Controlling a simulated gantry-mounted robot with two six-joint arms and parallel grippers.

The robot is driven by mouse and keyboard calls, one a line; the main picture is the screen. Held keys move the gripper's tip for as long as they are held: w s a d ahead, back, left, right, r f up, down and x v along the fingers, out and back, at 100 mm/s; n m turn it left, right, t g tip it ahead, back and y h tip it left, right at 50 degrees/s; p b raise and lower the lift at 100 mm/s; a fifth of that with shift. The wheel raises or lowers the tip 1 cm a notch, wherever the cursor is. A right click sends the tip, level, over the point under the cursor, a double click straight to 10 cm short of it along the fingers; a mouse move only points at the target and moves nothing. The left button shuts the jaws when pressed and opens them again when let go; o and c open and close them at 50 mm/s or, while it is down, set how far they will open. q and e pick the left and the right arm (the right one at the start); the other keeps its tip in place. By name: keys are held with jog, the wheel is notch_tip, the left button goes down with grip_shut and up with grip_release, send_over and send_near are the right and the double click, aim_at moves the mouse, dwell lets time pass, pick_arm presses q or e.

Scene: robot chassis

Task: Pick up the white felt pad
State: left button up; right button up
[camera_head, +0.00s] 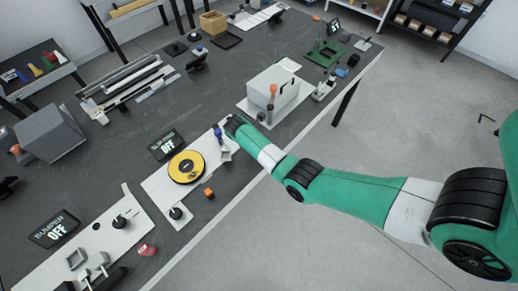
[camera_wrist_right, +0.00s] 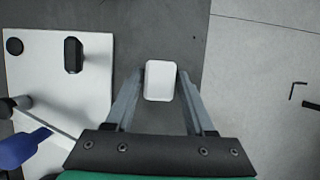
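The white felt pad (camera_wrist_right: 160,81) is a small white block with rounded corners in the right wrist view. It lies between the two fingertips of my right gripper (camera_wrist_right: 162,76), over the dark tabletop. The grey fingers stand apart, one on each side of the pad, with their tips very close to its sides. I cannot tell whether they touch it. In the head view my green right arm reaches to the table, and its wrist end (camera_head: 235,124) hides the pad and the fingertips. My left gripper is not in view.
A white board with a yellow disc (camera_head: 187,167) and a blue-handled item (camera_head: 218,132) lies close by the wrist. A white box (camera_head: 273,87) stands beyond it. An orange cube (camera_head: 208,193) lies near the front. The table's edge is close to the pad's right.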

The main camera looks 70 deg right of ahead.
grip_shut()
notch_tip(320, 180, up, 4)
jog(key=p, duration=0.2)
jog(key=shift+p, duration=0.3)
jog(key=s+a+r+p, duration=0.9)
jog(key=a+p, duration=0.1)
jog(key=shift+s, duration=0.3)
jog(key=shift+a, duration=0.1)
